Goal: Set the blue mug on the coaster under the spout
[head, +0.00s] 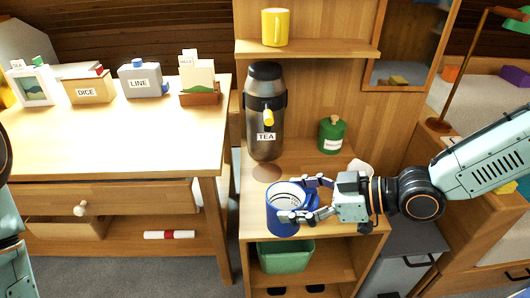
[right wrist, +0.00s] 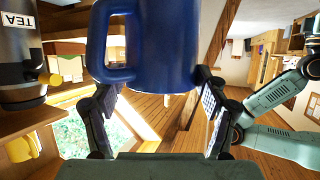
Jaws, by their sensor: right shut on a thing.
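The blue mug (head: 285,222) is upright at the front of the wooden shelf unit. My right gripper (head: 300,200) is shut on it from the right, and in the right wrist view the mug (right wrist: 150,45) sits between the two fingers. The black and steel tea dispenser (head: 264,140) stands behind the mug, with a yellow spout (head: 268,117) on its front. A round brown coaster (head: 266,172) lies below the spout with nothing on it; the mug is in front of it. Whether the mug touches the shelf I cannot tell. My left gripper is not in view.
A green canister (head: 331,135) stands right of the dispenser. A yellow mug (head: 275,27) is on the upper shelf. A green bin (head: 286,256) sits below. The desk (head: 120,140) at left holds several labelled boxes. The shelf between mug and coaster looks clear.

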